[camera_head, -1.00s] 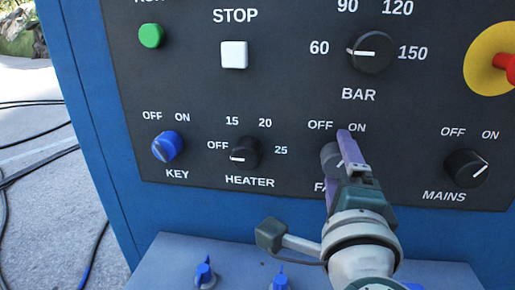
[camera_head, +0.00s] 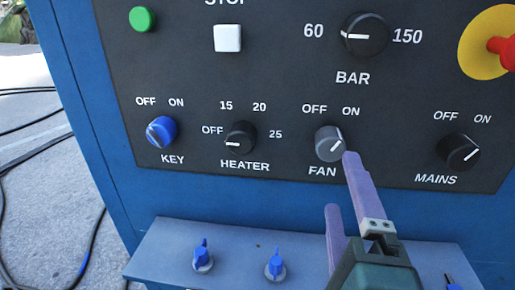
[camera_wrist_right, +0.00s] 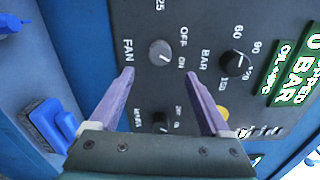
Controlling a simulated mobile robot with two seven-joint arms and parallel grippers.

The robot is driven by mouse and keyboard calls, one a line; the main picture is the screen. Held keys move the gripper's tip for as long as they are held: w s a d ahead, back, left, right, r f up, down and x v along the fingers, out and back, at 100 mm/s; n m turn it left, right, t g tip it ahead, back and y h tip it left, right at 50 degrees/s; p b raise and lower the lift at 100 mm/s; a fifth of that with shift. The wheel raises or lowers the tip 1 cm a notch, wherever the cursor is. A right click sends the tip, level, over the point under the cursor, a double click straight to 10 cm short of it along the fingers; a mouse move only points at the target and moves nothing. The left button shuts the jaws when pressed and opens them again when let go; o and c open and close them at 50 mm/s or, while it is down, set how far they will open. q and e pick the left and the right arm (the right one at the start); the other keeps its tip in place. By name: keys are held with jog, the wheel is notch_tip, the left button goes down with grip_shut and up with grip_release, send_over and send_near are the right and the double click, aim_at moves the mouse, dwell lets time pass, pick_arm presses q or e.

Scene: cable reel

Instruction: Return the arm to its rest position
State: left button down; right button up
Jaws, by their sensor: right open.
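My right gripper (camera_head: 341,187) is open and empty, with two purple fingers, just below and in front of the control panel. The grey fan knob (camera_head: 329,144) is free of the fingers, and its white mark points up and right toward ON. In the right wrist view the gripper (camera_wrist_right: 164,88) shows both fingers spread wide, with the fan knob (camera_wrist_right: 160,52) beyond the tips and nothing between them. The lower part of my right arm is cut off by the head view's bottom edge. My left gripper is out of view.
The panel also has a blue key knob (camera_head: 161,131), a heater knob (camera_head: 240,137), a bar knob (camera_head: 364,34), a mains knob (camera_head: 458,152) and a red emergency button (camera_head: 503,49). A blue ledge (camera_head: 230,245) with small blue valves (camera_head: 203,256) juts out below. Cables lie on the ground at left.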

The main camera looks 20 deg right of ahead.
jog(key=w+a+r+n+y+p, duration=0.1)
jog(key=a+r+n+y+p, duration=0.2)
jog(key=a+n+y, duration=0.55)
jog(key=w+a+r+n+y+p, duration=0.1)
jog(key=a+r+n+y+p, duration=0.4)
jog(key=n, duration=0.6)
jog(key=s+d+f+n+g+h+p, duration=0.2)
jog(key=s+d+n+g, duration=0.2)
jog(key=s+d+g, duration=0.25)
jog(key=s+d+f+n+g+h+p, duration=0.2)
jog(key=s+d+n+g, duration=0.3)
jog(key=s, duration=0.3)
notch_tip(320, 180, up, 38)
jog(key=m+p, duration=0.1)
jog(key=p, duration=3.6)
jog(key=shift+d, duration=0.35)
